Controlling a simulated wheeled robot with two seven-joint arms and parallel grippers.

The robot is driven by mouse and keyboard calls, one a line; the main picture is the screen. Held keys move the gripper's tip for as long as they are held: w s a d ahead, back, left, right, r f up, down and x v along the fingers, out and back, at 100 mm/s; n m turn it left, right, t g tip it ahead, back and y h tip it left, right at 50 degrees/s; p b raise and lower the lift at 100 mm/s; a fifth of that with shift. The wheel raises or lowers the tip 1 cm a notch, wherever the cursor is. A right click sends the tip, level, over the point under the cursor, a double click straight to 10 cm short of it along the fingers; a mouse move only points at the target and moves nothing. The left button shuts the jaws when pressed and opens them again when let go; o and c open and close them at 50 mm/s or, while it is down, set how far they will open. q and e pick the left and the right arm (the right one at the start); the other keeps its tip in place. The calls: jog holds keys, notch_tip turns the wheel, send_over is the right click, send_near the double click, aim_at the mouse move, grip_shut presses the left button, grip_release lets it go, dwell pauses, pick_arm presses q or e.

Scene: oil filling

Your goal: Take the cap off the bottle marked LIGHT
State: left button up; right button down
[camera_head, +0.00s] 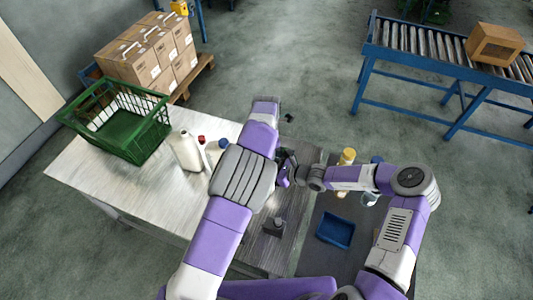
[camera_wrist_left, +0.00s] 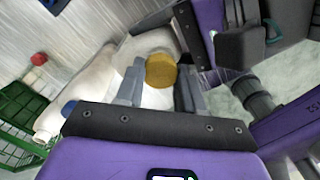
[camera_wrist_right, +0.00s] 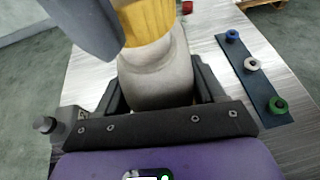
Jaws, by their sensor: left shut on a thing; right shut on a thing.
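A yellow cap (camera_wrist_left: 161,70) sits between the fingers of my left gripper (camera_wrist_left: 158,78), which is shut on it. In the right wrist view the ribbed yellow cap (camera_wrist_right: 147,22) tops a pale bottle (camera_wrist_right: 155,78). My right gripper (camera_wrist_right: 158,95) is shut on the bottle's body, below the cap. The bottle looks upright there, and the cap appears at its neck; I cannot tell whether it is loose. In the head view my arms hide the bottle. I cannot read any LIGHT marking.
A white bottle (camera_head: 187,152) and bottles with red and blue caps stand left of my left arm, near a green basket (camera_head: 122,130). A blue tray (camera_head: 335,230) lies on the dark mat. A strip (camera_wrist_right: 262,88) with blue, white and green knobs lies on the table.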

pick_arm(q)
jog(key=shift+r, duration=0.65)
jog(key=shift+r, duration=2.05)
pick_arm(e)
jog(key=shift+c, duration=0.2)
grip_release()
